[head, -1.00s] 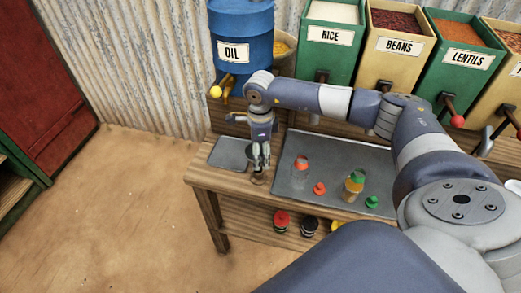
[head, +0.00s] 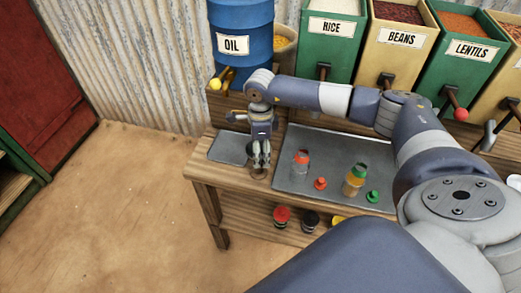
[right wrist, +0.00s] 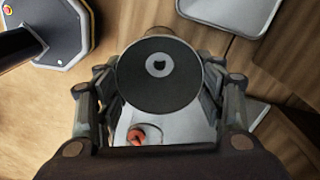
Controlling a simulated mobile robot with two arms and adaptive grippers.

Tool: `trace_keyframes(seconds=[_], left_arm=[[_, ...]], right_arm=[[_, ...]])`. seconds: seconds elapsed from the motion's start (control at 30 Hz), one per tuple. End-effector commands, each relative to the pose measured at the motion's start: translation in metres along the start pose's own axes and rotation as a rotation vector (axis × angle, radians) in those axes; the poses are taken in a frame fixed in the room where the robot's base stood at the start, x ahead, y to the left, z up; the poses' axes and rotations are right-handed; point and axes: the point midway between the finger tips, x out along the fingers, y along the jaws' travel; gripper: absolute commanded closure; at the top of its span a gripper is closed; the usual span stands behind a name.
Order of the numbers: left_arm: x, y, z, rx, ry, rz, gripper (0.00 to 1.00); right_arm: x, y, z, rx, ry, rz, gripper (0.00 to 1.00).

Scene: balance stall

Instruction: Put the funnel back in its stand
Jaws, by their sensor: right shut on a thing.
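My right gripper (head: 259,168) is low over the left part of the wooden table, between the small grey plate and the grey mat. It is shut on the funnel (right wrist: 140,90), which shows in the right wrist view as a dark round mouth with a pale hole at its centre. In the head view the funnel is mostly hidden by the fingers. I cannot make out the funnel's stand for certain. A dark post on an octagonal base (right wrist: 68,50) shows at upper left in the right wrist view. My left gripper is not in view.
The small grey plate (head: 226,149) is left of the gripper. The grey mat (head: 325,150) on the right carries an orange-topped bottle (head: 301,161), a yellow-and-green bottle (head: 355,180) and loose caps. A blue oil drum (head: 241,62) and bins stand behind.

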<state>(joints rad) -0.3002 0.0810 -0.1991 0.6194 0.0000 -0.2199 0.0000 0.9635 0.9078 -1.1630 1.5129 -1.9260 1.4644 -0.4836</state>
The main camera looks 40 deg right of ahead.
Motion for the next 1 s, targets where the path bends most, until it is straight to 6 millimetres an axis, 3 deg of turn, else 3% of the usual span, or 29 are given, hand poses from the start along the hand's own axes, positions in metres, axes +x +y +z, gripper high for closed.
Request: trace_keyframes(seconds=[1.0], left_arm=[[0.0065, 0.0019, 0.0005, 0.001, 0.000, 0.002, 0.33]], right_arm=[[0.0039, -0.0001, -0.0001, 0.000, 0.000, 0.000, 0.59]])
